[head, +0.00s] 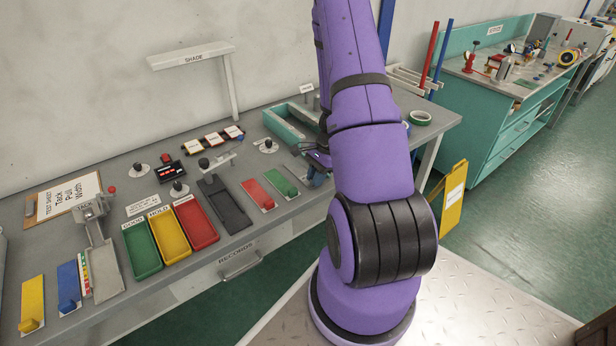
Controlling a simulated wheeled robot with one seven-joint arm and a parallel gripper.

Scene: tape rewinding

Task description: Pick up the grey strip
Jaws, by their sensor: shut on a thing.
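My gripper (317,158) is low over the right part of the grey bench, just right of the green strip, and my purple arm covers part of it. It is shut on a small grey-blue piece, which I take to be the grey strip (317,179). Most of this piece is hidden by the fingers and arm, and I cannot tell whether it touches the bench. The green strip (279,182) and the red strip (257,192) lie to the left of the gripper.
A teal open box (288,124) is behind the gripper. A yellow floor sign (450,199) stands beyond.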

